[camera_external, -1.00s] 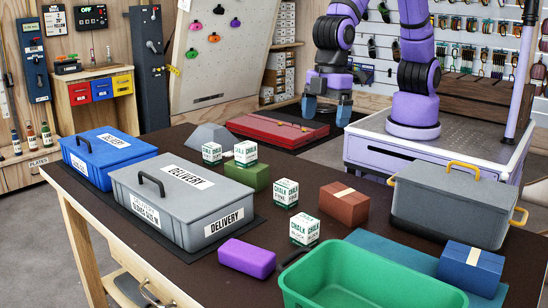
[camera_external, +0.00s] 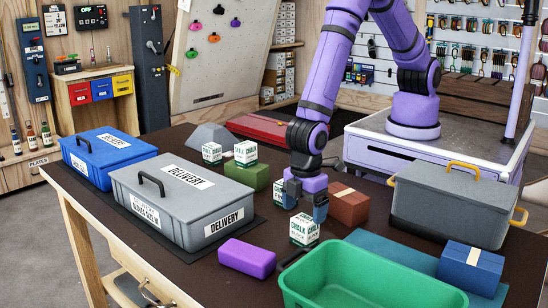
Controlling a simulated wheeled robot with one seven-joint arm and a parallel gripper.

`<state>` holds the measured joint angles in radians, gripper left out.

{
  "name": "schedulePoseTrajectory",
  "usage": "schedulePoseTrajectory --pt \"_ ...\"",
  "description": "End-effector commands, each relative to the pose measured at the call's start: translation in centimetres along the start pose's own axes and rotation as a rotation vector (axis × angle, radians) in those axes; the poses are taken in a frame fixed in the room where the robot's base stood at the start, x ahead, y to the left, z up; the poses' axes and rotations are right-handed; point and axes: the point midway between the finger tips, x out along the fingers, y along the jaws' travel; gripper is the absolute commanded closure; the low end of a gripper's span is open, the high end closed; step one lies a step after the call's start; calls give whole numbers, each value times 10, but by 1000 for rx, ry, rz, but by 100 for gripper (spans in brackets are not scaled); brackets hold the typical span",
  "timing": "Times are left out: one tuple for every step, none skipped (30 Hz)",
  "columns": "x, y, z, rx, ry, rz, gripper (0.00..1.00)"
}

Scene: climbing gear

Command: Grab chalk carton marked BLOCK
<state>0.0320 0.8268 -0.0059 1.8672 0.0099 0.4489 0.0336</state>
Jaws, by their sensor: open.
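A white and green chalk carton (camera_external: 303,232) stands near the middle of the table. Its lower word looks like BLOCK, though the print is small. My gripper (camera_external: 306,204) points down with its fingers apart, just above and behind this carton, and appears empty.
A brown block (camera_external: 346,207) stands close to the right of my gripper. A green block (camera_external: 254,176), purple block (camera_external: 247,257) and green bin (camera_external: 370,287) surround the cartons. A grey delivery box (camera_external: 180,205) is at left, a grey crate (camera_external: 445,208) at right.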

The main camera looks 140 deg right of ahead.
Motion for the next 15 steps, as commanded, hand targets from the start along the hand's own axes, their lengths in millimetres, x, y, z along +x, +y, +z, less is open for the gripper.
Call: schedulePoseTrajectory --pt "4 0 0 0 0 0 11" --pt "6 0 0 0 1 0 11" --pt "7 0 0 0 1 0 11" --pt "8 0 0 0 2 0 11" --pt "9 0 0 0 1 0 11" --pt "11 0 0 0 1 0 11" --pt "13 0 0 0 1 0 11" --pt "15 0 1 0 0 0 11" --pt "19 -1 1 0 -1 0 11" --pt "22 -1 2 0 -1 0 11" --pt "26 -1 2 0 -1 0 11" --pt "32 -1 2 0 -1 0 11" --pt "37 -2 3 0 -1 0 11" --pt "41 -2 4 -1 -2 0 11" --pt "47 -2 3 0 -1 0 11"
